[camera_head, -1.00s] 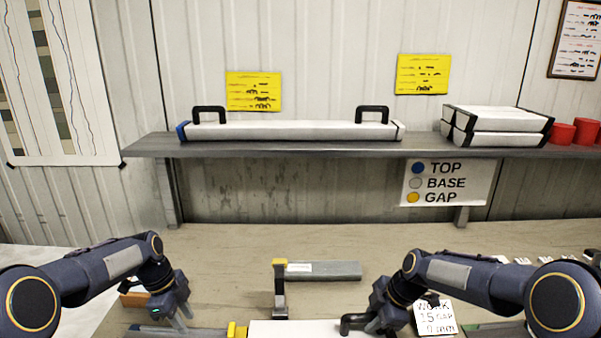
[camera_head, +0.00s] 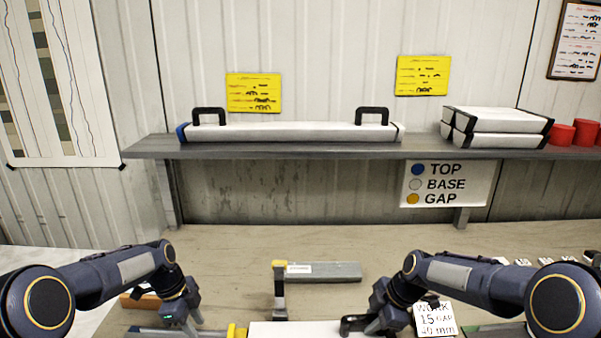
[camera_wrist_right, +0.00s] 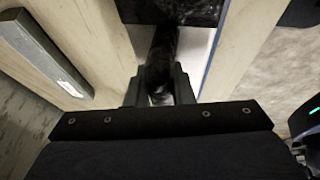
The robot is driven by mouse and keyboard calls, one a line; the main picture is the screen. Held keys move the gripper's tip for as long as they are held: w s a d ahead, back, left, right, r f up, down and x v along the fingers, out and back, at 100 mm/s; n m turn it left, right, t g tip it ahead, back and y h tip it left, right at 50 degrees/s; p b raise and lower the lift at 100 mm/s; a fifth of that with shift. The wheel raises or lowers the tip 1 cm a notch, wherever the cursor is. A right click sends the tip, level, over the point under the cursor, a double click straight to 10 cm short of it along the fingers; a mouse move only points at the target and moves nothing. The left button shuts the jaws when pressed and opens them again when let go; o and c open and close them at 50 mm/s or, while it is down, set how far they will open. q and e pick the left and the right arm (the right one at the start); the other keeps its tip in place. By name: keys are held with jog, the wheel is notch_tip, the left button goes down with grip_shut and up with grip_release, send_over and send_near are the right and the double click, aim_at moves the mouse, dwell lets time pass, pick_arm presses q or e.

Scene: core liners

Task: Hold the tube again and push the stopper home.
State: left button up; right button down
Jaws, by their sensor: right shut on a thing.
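The white tube (camera_head: 292,329) lies along the bottom edge of the head view, cut off by the frame. A yellow piece (camera_head: 236,331), perhaps the stopper, is at its left end; I cannot tell whether it is fully seated. My right gripper (camera_head: 383,322) is shut on the tube's black handle (camera_head: 352,323). In the right wrist view its fingers (camera_wrist_right: 158,92) straddle the dark handle (camera_wrist_right: 162,55), with the tube's white surface (camera_wrist_right: 200,58) below. My left gripper (camera_head: 188,322) is left of the yellow piece, apart from it, above a grey strip; its jaw opening is unclear.
A post with a yellow top (camera_head: 279,290) stands behind the tube, with a grey bar (camera_head: 323,271) beside it. A written card (camera_head: 435,318) lies by my right gripper. An orange-brown block (camera_head: 140,300) is behind my left gripper. A shelf (camera_head: 290,150) holds another white tube.

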pick_arm(q)
jog(key=shift+f, duration=2)
jog(key=shift+x, duration=0.95)
jog(key=shift+s+a, duration=0.15)
jog(key=shift+s, duration=0.2)
jog(key=shift+d, duration=4.1)
jog(key=shift+d, duration=0.1)
